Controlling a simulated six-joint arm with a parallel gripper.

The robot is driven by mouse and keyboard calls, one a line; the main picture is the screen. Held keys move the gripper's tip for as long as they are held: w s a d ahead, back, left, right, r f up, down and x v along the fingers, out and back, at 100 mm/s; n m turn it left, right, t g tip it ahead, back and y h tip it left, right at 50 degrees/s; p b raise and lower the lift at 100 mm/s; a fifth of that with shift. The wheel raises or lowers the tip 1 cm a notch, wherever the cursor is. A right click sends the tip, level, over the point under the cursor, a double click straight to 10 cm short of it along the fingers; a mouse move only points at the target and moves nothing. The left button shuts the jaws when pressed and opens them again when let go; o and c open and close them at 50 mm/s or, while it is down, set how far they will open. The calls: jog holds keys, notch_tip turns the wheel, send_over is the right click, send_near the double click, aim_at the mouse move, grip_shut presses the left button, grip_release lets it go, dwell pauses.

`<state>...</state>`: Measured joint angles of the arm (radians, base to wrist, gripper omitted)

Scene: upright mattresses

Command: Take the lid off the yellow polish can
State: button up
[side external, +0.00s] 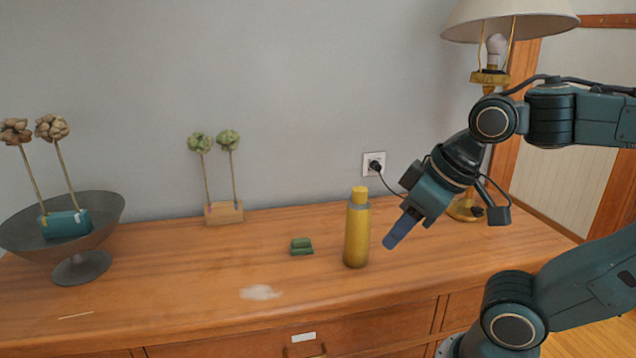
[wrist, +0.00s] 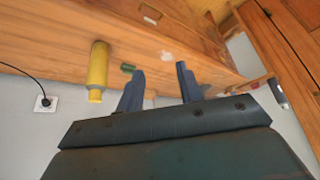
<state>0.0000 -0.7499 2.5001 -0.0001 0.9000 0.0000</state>
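The yellow polish can (side external: 357,235) stands upright on the wooden dresser top, with its yellow lid (side external: 360,195) on top. My gripper (side external: 391,242) is just right of the can in the side view, pointing down and left, and not touching it. In the wrist view the picture is turned over: the can (wrist: 98,70) is left of the fingers, with its lid (wrist: 95,96) at the lower end. There my gripper (wrist: 158,82) shows two blue fingers wide apart with nothing between them.
A small green block (side external: 301,246) lies left of the can. A wooden stand with two green flower heads (side external: 224,213) is behind it. A dark bowl (side external: 82,262) stands far left. A lamp (side external: 490,75) and a plugged-in cord (side external: 376,165) are behind my arm. A whitish smear (side external: 260,292) marks the front.

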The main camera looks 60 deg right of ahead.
jog(key=o, duration=0.5)
jog(key=shift+r, duration=0.1)
jog(key=w+d+r+m+g, duration=0.3)
jog(key=w+d+r+m, duration=0.4)
jog(key=w+d+m, duration=0.35)
jog(key=w+d+m+g, duration=0.2)
jog(key=w+d+m, duration=0.4)
jog(key=d+m, duration=0.5)
jog(key=shift+w+d+r+m+g, duration=0.2)
jog(key=shift+w+d+m+g, duration=0.15)
jog(key=shift+m, duration=0.5)
jog(key=shift+f, duration=0.1)
